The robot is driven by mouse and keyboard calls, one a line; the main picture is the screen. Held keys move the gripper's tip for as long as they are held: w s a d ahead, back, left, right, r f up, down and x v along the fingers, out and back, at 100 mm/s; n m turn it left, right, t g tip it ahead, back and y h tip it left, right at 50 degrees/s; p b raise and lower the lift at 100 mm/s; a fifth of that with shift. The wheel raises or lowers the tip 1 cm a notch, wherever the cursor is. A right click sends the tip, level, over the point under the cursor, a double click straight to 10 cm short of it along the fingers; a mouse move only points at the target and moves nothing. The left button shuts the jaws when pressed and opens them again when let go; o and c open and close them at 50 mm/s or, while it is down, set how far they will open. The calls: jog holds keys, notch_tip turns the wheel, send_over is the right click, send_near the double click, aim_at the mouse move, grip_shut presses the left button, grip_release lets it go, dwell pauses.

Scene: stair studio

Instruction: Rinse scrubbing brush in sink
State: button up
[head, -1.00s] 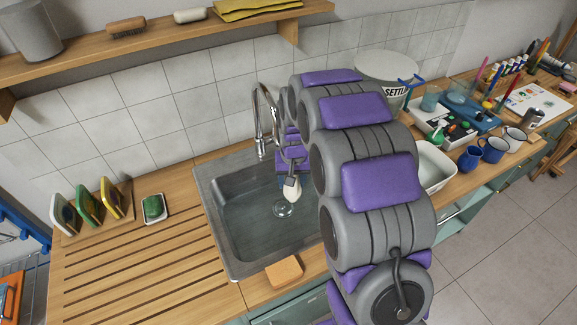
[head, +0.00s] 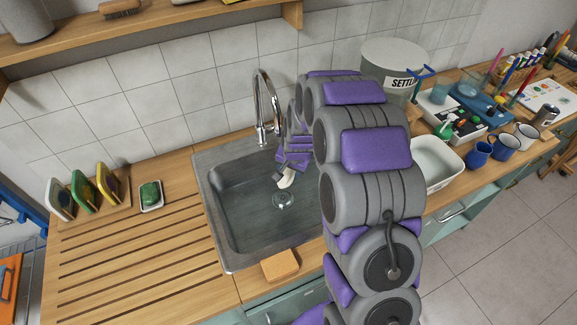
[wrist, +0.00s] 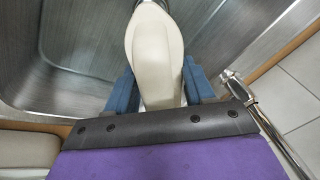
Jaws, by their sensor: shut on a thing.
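My gripper (head: 283,172) is over the sink (head: 213,228), just right of the faucet (head: 264,110). It is shut on a cream, rounded object, which I take to be the scrubbing brush (head: 287,179). In the wrist view the brush (wrist: 155,50) lies between the two blue fingers of my gripper (wrist: 158,88). Its bristles are not visible. In the head view it hangs tilted inside the basin's outline, above and close to the drain (head: 283,200). I cannot tell whether water is running.
An orange-tan sponge (head: 280,264) lies at the sink's front edge. A green sponge (head: 151,193) in a dish and a rack of upright sponges (head: 85,193) stand left. A white tub (head: 437,163), blue mugs (head: 479,153) and a bucket (head: 390,75) are right. A shelf (head: 180,28) runs above.

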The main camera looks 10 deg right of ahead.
jog(key=f, duration=0.1)
jog(key=a+f, duration=0.1)
jog(key=shift+a+f+b, duration=0.3)
jog(key=shift+b, duration=0.1)
jog(key=shift+a+f, duration=0.2)
jog(key=shift+f, duration=0.45)
notch_tip(320, 180, down, 7)
jog(key=d, duration=0.1)
jog(key=shift+r+b, duration=0.2)
jog(key=shift+b, duration=0.25)
jog(key=shift+a, duration=0.1)
jog(key=shift+r+p, duration=2.05)
jog(key=shift+r, duration=3.6)
